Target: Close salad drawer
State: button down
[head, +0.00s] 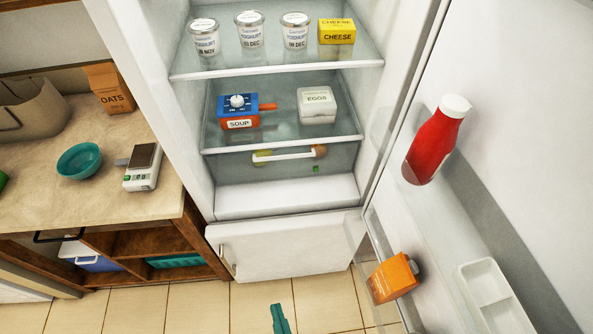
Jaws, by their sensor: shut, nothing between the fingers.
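The salad drawer (235,170) is the clear compartment under the lower glass shelf of the open fridge. A pale bar with a brown right end (290,155) shows at its front, along with small green items inside. Its front lies roughly under the shelf edge; I cannot tell whether a gap is left. My gripper (278,307), teal, shows only at the bottom edge, over the floor. It is shut and empty, in front of the fridge and well apart from the drawer.
The fridge door stands open at right, holding a red bottle (436,140) and an orange carton (392,279). A soup box (238,112) and eggs (317,106) stand on the lower shelf. The counter (50,215) is at left. Tiled floor before the fridge is clear.

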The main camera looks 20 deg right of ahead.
jog(key=w+d+f+m+h, duration=0.1)
jog(key=w+d+f+m, duration=0.1)
jog(key=w+d+m, duration=0.4)
jog(key=w+d+f+m+h, duration=0.2)
jog(key=w+f+m, duration=0.15)
jog(key=w, duration=0.35)
jog(key=m+t+h, duration=0.1)
jog(key=m+t, duration=0.1)
jog(key=m, duration=0.6)
send_near(291, 165)
jog(key=x, duration=0.6)
jog(key=shift+w+d+f, duration=0.1)
jog(key=shift+w+d, duration=0.1)
